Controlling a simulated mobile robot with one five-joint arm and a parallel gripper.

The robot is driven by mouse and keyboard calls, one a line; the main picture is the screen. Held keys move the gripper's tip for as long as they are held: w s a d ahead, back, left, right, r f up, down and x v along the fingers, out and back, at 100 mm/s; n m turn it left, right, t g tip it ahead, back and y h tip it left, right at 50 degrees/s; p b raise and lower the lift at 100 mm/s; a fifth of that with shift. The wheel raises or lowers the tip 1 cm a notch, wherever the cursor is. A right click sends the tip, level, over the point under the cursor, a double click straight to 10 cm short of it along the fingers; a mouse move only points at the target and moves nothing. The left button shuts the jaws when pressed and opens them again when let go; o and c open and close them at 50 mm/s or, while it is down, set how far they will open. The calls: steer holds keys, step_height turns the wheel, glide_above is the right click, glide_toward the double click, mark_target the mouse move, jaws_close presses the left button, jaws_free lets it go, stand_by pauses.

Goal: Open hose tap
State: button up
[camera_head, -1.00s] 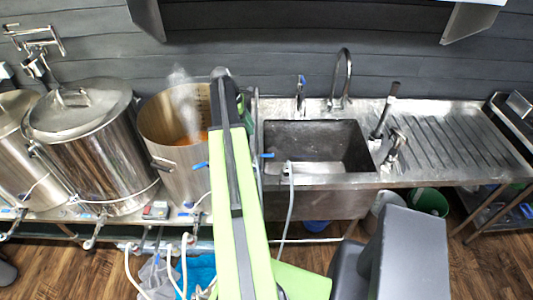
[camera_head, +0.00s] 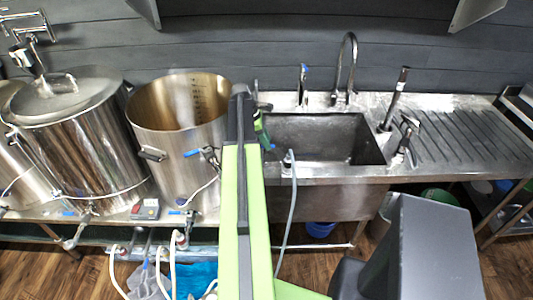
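Two blue-handled fittings could be the hose tap, and I cannot tell which: an upright tap (camera_head: 303,84) behind the sink, and a small blue lever (camera_head: 271,147) at the sink's left front, beside my arm. A grey hose (camera_head: 288,205) comes over the sink's front rim and hangs down. My green and black arm reaches forward just left of the sink. My gripper (camera_head: 258,127) is mostly hidden behind the arm's far end, near the sink's left edge. Its fingertips do not show clearly. I see nothing held.
The steel sink (camera_head: 345,172) has a tall curved faucet (camera_head: 347,68) and a ribbed drainboard (camera_head: 465,135). An open steel pot (camera_head: 180,155) and a lidded pot (camera_head: 85,140) stand left, with white hoses below. A blue bucket (camera_head: 320,229) is under the sink.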

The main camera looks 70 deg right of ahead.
steer(key=shift+s+f, duration=0.15)
steer(key=shift+f, duration=0.35)
steer(key=shift+r, duration=0.15)
steer(key=shift+c, duration=0.3)
jaws_close()
stand_by(0.6)
steer(key=shift+a, duration=0.25)
steer(key=shift+d, duration=0.3)
